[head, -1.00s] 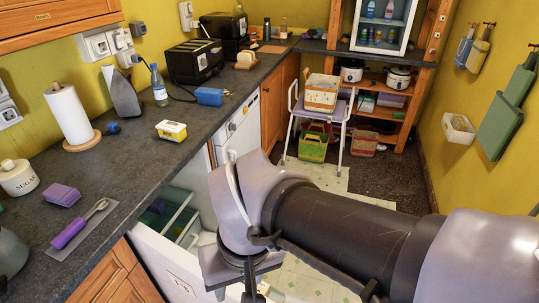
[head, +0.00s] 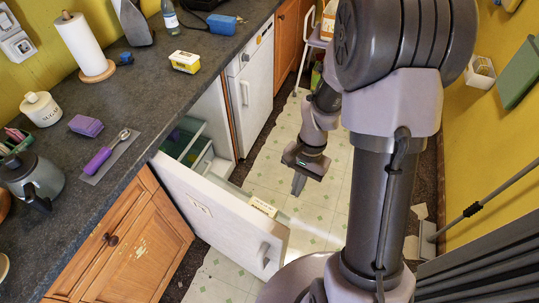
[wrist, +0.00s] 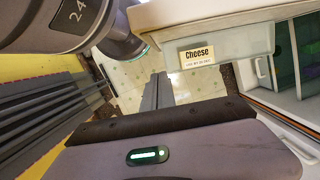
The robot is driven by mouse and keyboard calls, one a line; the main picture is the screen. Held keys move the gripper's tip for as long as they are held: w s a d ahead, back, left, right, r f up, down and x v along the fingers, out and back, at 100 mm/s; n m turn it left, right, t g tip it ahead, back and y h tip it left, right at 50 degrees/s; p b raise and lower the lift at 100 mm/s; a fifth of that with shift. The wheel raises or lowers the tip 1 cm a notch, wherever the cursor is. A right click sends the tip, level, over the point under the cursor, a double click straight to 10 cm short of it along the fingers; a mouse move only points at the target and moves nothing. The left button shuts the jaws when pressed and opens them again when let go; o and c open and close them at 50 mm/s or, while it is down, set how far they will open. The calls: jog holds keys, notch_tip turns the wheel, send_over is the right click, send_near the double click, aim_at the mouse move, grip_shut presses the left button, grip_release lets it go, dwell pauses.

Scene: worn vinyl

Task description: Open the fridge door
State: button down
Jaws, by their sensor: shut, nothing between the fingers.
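The fridge stands under the counter, with its green-tinted interior drawers (head: 188,150) exposed. Its white door (head: 215,212) stands wide open, out into the aisle, with a grey handle (head: 263,254) near its free end. A cheese pack (head: 263,207) sits on the door's inner side; its "Cheese" label also shows in the wrist view (wrist: 198,55). My gripper (head: 298,184) points down over the floor on the inner side of the door, apart from the door and its handle. It is shut and empty. In the wrist view its narrow fingers (wrist: 157,92) are close together.
A second white appliance (head: 252,90) with a closed front stands beyond the fridge. The dark counter (head: 150,115) above holds a paper towel roll, a sugar jar and a kettle. The tiled floor (head: 275,165) beyond the door is clear. A long-handled dustpan (head: 430,240) stands at right.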

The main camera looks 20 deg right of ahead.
jog(key=s+a+f+b, duration=0.4)
jog(key=a+f+b, duration=0.1)
jog(key=f, duration=0.5)
jog(key=shift+s+f+b, duration=0.2)
jog(key=shift+f+b, duration=0.15)
jog(key=shift+b, duration=0.3)
